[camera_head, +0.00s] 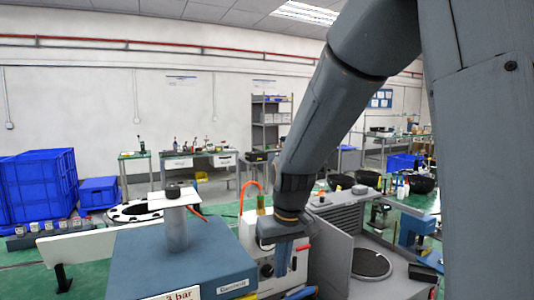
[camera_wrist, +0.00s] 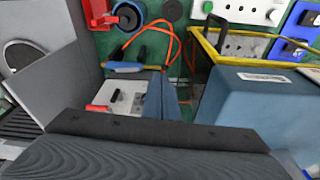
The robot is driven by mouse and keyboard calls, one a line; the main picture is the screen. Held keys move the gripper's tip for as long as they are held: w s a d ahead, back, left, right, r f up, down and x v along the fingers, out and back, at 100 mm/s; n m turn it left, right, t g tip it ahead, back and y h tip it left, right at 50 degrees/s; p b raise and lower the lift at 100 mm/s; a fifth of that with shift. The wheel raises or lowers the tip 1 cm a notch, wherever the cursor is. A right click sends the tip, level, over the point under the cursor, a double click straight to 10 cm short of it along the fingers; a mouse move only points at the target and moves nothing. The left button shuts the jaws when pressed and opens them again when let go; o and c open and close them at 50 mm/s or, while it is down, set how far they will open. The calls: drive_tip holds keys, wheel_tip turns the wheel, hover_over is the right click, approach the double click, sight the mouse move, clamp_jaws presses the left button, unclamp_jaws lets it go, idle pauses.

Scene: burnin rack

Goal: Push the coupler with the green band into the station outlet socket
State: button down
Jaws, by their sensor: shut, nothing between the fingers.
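My gripper (camera_head: 283,262) is at the lower middle of the head view, pointing down in front of a white panelled unit (camera_head: 250,235). Its blue-grey fingers (camera_wrist: 160,97) are shut together and empty in the wrist view. An olive-yellow fitting (camera_head: 261,204) stands upright on the unit beside an arched orange hose (camera_head: 243,192). I cannot make out a green band on it. In the wrist view the orange hose (camera_wrist: 172,42) loops beyond the fingers, near a blue and yellow piece (camera_wrist: 124,67). I cannot clearly tell the outlet socket.
A blue block (camera_head: 180,262) with a grey post stands left of my gripper. A grey machine with an open panel (camera_head: 330,255) stands close on the right. The wrist view shows a yellow-rimmed tray (camera_wrist: 200,52) and a red part (camera_wrist: 127,16). Blue crates (camera_head: 40,185) stand far left.

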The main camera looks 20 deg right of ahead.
drive_tip(key=w+r+n+p, duration=0.1)
drive_tip(key=w+r+p, duration=0.1)
drive_tip(key=w+r, duration=0.75)
wheel_tip(320, 180, up, 13)
drive_tip(key=n+y+p, duration=0.1)
drive_tip(key=n+p, duration=0.1)
hover_over(262, 196)
drive_tip(key=s, duration=0.2)
drive_tip(key=shift+t, duration=0.4)
drive_tip(key=shift+w+d+b+x, duration=0.1)
drive_tip(key=shift+d+b+x, duration=0.05)
drive_tip(key=shift+b+x, duration=0.8)
drive_tip(key=shift+w+d+b+x, duration=0.15)
drive_tip(key=shift+b+x, duration=0.5)
drive_tip(key=shift+x, duration=0.55)
drive_tip(key=shift+s+d+b+x, duration=0.1)
drive_tip(key=shift+d+b+x, duration=0.05)
drive_tip(key=shift+b+x, duration=0.8)
drive_tip(key=shift+w, duration=0.1)
drive_tip(key=shift+f, duration=0.45)
